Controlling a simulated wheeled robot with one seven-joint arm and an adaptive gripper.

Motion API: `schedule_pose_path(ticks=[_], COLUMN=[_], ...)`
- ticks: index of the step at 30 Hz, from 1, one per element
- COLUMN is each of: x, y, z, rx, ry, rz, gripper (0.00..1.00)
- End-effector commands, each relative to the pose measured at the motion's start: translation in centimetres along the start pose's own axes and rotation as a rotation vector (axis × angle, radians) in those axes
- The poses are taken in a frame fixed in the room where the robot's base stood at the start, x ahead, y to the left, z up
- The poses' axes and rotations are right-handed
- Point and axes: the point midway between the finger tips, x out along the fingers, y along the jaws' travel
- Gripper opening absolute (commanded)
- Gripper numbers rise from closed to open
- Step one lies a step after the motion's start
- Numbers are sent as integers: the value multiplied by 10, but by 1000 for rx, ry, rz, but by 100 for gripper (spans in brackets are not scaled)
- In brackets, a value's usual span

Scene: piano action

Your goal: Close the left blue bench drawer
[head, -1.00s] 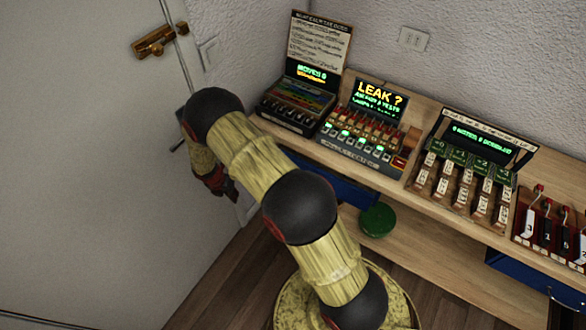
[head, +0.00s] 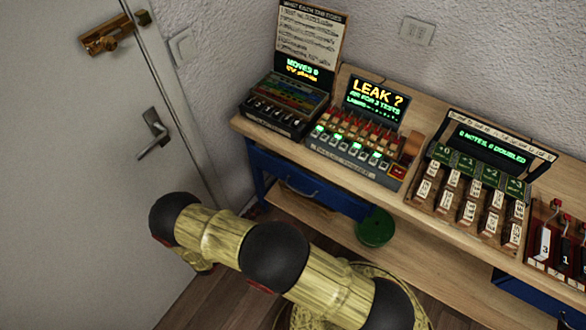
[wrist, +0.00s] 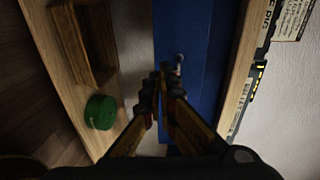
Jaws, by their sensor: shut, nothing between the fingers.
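The left blue drawer (head: 275,171) sits under the left end of the wooden bench, its front showing below the bench top with a small metal handle. In the wrist view the blue drawer front (wrist: 200,90) runs up the middle, with the handle (wrist: 178,62) near the fingertips. I cannot tell how far the drawer stands out. My gripper (wrist: 163,78) is shut and empty, its tips in front of the drawer front beside the handle; contact cannot be told. The gripper is hidden in the head view.
The bench top (head: 415,222) carries a row of devices with lit screens. A green round object (head: 375,228) lies on the lower shelf (head: 420,265). Another blue drawer (head: 540,300) is at the right. A white door (head: 75,170) stands at the left.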

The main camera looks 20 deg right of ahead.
Motion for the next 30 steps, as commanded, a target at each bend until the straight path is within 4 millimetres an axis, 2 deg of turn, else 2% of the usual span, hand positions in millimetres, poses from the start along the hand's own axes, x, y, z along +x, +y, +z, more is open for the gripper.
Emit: schedule_pose_path(ticks=[1, 4, 7, 11, 14, 24, 30], x=[-1, -3, -3, 5, 20, 85, 116], y=[-13, -34, -45, -49, -50, -60, -66], z=[7, 17, 18, 18, 18, 21, 24], rx=[3, 10, 17, 22, 21, 22, 23], ry=[-25, -60, -65, -62, -59, -58, -59], rz=[-45, -124, -165, -174, -172, -170, -170], gripper=[0, 0, 0, 0, 0, 0, 0])
